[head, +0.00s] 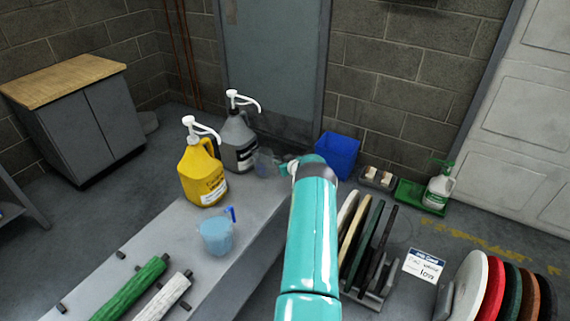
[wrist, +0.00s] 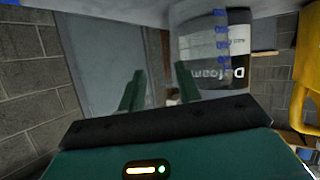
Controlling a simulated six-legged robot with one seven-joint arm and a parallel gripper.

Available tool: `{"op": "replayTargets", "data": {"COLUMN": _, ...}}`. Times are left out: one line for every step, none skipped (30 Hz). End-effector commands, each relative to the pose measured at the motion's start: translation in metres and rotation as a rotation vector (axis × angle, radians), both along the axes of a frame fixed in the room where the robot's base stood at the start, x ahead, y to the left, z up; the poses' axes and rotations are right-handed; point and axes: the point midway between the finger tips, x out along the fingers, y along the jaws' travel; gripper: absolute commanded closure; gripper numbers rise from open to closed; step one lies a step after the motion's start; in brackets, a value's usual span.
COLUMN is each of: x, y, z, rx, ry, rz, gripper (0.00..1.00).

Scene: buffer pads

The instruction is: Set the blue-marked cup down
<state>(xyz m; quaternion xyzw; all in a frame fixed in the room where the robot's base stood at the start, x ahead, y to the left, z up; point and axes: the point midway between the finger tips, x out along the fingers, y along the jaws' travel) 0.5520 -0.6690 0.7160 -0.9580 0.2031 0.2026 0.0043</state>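The blue-marked cup (wrist: 215,60) is clear, with a column of blue marks, and appears upside down in the rolled wrist view. In the head view this clear cup (head: 265,163) is beside the grey jug's foot, at the bench's far end. My gripper (head: 288,168) is just right of it. Its two green fingers (wrist: 160,88) stand apart in the wrist view, the right one overlapping the cup's edge. Whether they grip a handle between them is unclear. The cup's base seems at or close to the bench (head: 250,215); contact is unclear.
A grey pump jug (head: 238,145) stands close behind the cup, and a yellow pump jug (head: 202,175) to its left. A cup of bluish liquid (head: 215,237) stands nearer on the bench. Rollers (head: 130,288) lie in front. A blue bin (head: 337,155) is beyond.

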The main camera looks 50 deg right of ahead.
Motion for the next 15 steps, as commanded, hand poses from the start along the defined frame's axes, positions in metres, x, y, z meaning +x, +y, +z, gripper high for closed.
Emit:
{"op": "replayTargets", "data": {"x": 0.0, "y": 0.0, "z": 0.004, "rx": -0.001, "ry": -0.001, "rz": -0.001, "gripper": 0.66}}
{"op": "replayTargets", "data": {"x": -0.002, "y": 0.0, "z": 0.003, "rx": 0.0, "ry": 0.0, "rz": 0.0, "gripper": 0.66}}
{"op": "replayTargets", "data": {"x": -0.004, "y": 0.001, "z": 0.005, "rx": 0.0, "ry": 0.0, "rz": -0.001, "gripper": 0.66}}
{"op": "replayTargets", "data": {"x": -0.007, "y": 0.002, "z": 0.006, "rx": 0.0, "ry": 0.0, "rz": -0.001, "gripper": 0.66}}
{"op": "replayTargets", "data": {"x": -0.009, "y": 0.003, "z": 0.007, "rx": 0.002, "ry": -0.001, "rz": -0.001, "gripper": 0.66}}
{"op": "replayTargets", "data": {"x": -0.013, "y": 0.004, "z": 0.009, "rx": 0.002, "ry": -0.001, "rz": -0.001, "gripper": 0.66}}
{"op": "replayTargets", "data": {"x": -0.016, "y": 0.006, "z": 0.011, "rx": 0.001, "ry": 0.0, "rz": 0.0, "gripper": 0.66}}
{"op": "replayTargets", "data": {"x": -0.02, "y": 0.008, "z": 0.012, "rx": 0.002, "ry": 0.0, "rz": -0.002, "gripper": 0.66}}
{"op": "replayTargets", "data": {"x": -0.025, "y": 0.01, "z": 0.015, "rx": 0.0, "ry": 0.0, "rz": -0.001, "gripper": 0.66}}
{"op": "replayTargets", "data": {"x": -0.028, "y": 0.012, "z": 0.016, "rx": 0.0, "ry": 0.0, "rz": -0.001, "gripper": 0.66}}
{"op": "replayTargets", "data": {"x": -0.033, "y": 0.014, "z": 0.019, "rx": 0.0, "ry": 0.0, "rz": -0.001, "gripper": 0.66}}
{"op": "replayTargets", "data": {"x": -0.039, "y": 0.017, "z": 0.021, "rx": 0.001, "ry": 0.001, "rz": -0.001, "gripper": 0.66}}
{"op": "replayTargets", "data": {"x": -0.043, "y": 0.019, "z": 0.023, "rx": 0.002, "ry": 0.0, "rz": -0.002, "gripper": 0.66}}
{"op": "replayTargets", "data": {"x": -0.047, "y": 0.021, "z": 0.025, "rx": 0.0, "ry": 0.0, "rz": -0.001, "gripper": 0.66}}
{"op": "replayTargets", "data": {"x": -0.053, "y": 0.024, "z": 0.028, "rx": 0.0, "ry": 0.0, "rz": -0.002, "gripper": 0.66}}
